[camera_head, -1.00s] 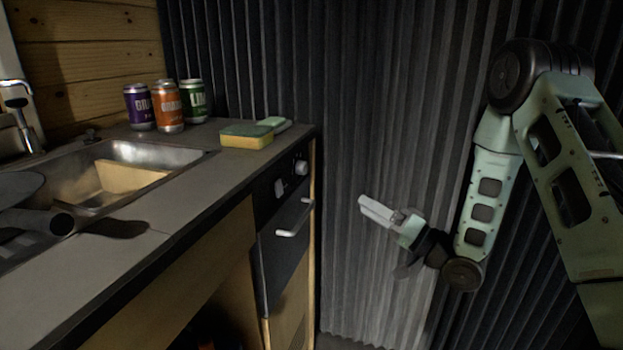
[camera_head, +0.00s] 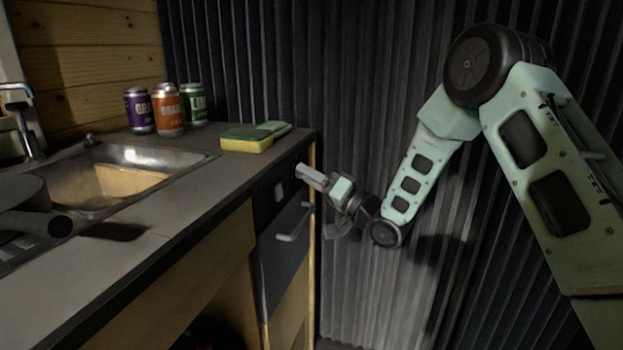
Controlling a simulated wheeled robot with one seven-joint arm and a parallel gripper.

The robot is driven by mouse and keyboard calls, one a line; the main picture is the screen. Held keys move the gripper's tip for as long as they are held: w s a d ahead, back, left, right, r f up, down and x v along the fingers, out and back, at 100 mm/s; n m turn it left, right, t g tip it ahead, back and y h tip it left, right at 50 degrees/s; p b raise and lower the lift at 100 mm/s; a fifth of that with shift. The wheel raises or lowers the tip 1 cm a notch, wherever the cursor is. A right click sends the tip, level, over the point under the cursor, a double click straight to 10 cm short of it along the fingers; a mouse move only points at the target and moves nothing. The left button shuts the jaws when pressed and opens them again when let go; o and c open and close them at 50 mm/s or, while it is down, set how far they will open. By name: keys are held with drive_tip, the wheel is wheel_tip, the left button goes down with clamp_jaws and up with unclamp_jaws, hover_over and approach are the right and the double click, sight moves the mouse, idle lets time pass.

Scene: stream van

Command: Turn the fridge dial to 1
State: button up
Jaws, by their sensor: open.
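The fridge (camera_head: 284,262) is a dark front panel with a light bar handle (camera_head: 294,226), set under the right end of the counter. The round dial at the right of that strip is hidden behind my gripper's fingers now. My gripper (camera_head: 311,177) is at the upper right corner of the fridge front, fingers pointing left toward the dial's place. It is open. I cannot tell whether the fingers touch the dial or stand in front of it.
The grey counter (camera_head: 150,213) holds a sink (camera_head: 140,155), several cans (camera_head: 168,110) and a yellow-green sponge (camera_head: 247,141) near its right end. A dark corrugated wall (camera_head: 350,80) stands behind my arm. Free room lies right of the fridge.

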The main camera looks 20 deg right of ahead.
drive_tip(key=c, duration=1)
